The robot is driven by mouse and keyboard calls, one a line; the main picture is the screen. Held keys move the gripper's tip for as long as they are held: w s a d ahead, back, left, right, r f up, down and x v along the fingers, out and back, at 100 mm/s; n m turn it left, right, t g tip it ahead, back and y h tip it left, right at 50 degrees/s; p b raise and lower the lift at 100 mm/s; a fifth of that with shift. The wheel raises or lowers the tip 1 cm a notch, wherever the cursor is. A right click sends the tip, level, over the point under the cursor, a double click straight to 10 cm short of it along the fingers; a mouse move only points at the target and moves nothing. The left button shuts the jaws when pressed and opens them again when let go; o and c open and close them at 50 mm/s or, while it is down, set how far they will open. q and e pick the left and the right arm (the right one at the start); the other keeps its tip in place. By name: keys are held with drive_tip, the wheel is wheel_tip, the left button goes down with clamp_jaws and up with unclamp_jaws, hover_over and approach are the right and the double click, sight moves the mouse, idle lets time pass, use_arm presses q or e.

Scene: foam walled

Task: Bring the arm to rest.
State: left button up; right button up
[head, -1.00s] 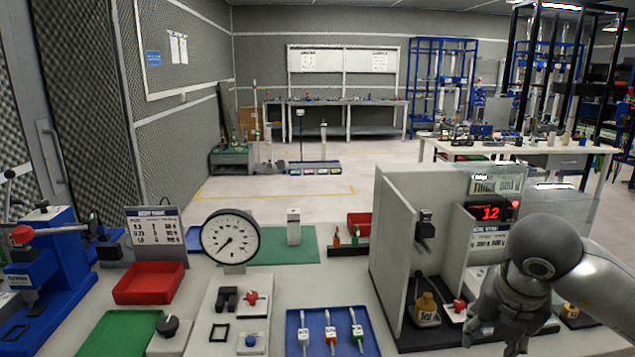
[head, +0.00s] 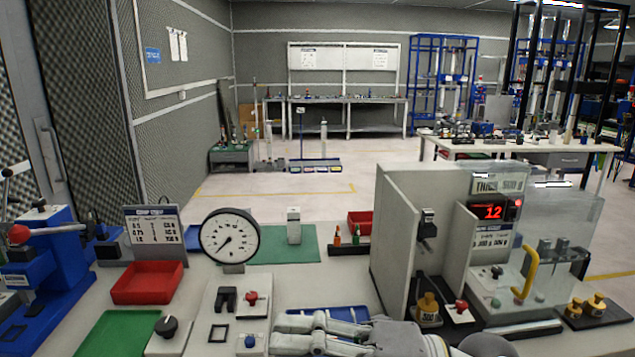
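My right arm comes in at the bottom edge, right of centre, in the head view. Its gripper (head: 315,326) lies low over the blue tray (head: 345,312) at the front of the bench and hides most of it, including what lay in it. The gripper points left. I cannot tell whether its fingers are apart or closed, and I see nothing in them. My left gripper does not show in the head view.
A red tray (head: 148,283), a green mat (head: 118,335) and a round dial gauge (head: 230,237) stand to the left. A grey partitioned booth (head: 395,235) with brass weights (head: 429,308) and a clear tank (head: 560,235) stand to the right.

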drive_tip(key=w+d+r+m+t+h, duration=0.15)
drive_tip(key=w+d+m+t, duration=0.3)
drive_tip(key=m+t, duration=0.45)
drive_tip(key=w+d+r+m+t+h, duration=0.1)
drive_tip(key=w+d+r+m+t, duration=0.3)
drive_tip(key=m+t, duration=0.5)
drive_tip(key=w+d+f+m+g+h, duration=0.1)
drive_tip(key=d+f+m+h, duration=0.65)
drive_tip(key=f, duration=0.35)
drive_tip(key=w+d+f+m+g+h, duration=0.1)
drive_tip(key=d+f+m+h, duration=0.55)
drive_tip(key=f+h, duration=0.35)
drive_tip(key=s+f+m+g+y, duration=0.1)
drive_tip(key=s+f+g, duration=1.2)
drive_tip(key=s+f, duration=0.95)
wheel_tip(320, 180, down, 25)
drive_tip(key=s+g, duration=0.1)
drive_tip(key=s, duration=0.1)
drive_tip(key=s+d+f, duration=0.1)
drive_tip(key=s+f, duration=0.7)
drive_tip(key=s+d+f+g, duration=0.1)
drive_tip(key=s+d+f, duration=0.1)
drive_tip(key=s+f, duration=0.5)
drive_tip(key=shift+s+d+f+g, duration=0.25)
drive_tip(key=shift+s+f+g, duration=0.1)
drive_tip(key=shift+s, duration=0.35)
